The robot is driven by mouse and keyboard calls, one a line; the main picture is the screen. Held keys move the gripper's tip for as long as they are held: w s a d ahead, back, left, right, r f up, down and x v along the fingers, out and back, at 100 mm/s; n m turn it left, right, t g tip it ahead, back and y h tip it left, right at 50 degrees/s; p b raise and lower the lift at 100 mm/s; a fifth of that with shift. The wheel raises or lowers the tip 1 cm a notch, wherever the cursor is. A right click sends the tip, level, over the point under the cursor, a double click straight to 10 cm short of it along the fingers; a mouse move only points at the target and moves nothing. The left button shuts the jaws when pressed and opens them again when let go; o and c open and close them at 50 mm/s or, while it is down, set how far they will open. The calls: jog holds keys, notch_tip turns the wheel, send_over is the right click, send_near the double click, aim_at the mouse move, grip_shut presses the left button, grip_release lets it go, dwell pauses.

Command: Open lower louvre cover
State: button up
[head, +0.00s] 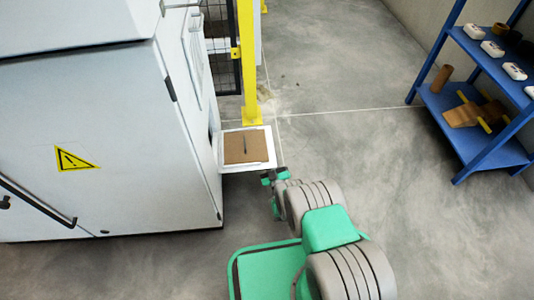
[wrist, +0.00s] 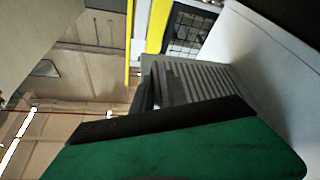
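The white cabinet (head: 110,130) stands at the left in the head view. Its right side face carries a slatted louvre panel (head: 193,58), seen at a steep angle. In the wrist view a grey louvre cover (wrist: 208,82) with parallel slats shows close beyond my green and black hand; I cannot tell whether it is the lower one. My gripper (head: 268,177) is small and dark in the head view, right of the cabinet and just below a white tray. Its fingers are hard to make out, and no contact with a cover is visible.
The white tray (head: 227,162) with a brown pad juts from the cabinet's right side. A yellow post (head: 249,70) and black mesh fence stand behind. A blue shelf (head: 450,110) holding white items and brown rolls stands at right. The concrete floor between is clear.

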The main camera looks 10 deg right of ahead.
jog(key=shift+d, duration=0.1)
dwell(0.3)
jog(key=a+p+v, duration=0.1)
jog(key=v, duration=0.7)
jog(key=shift+d, duration=0.45)
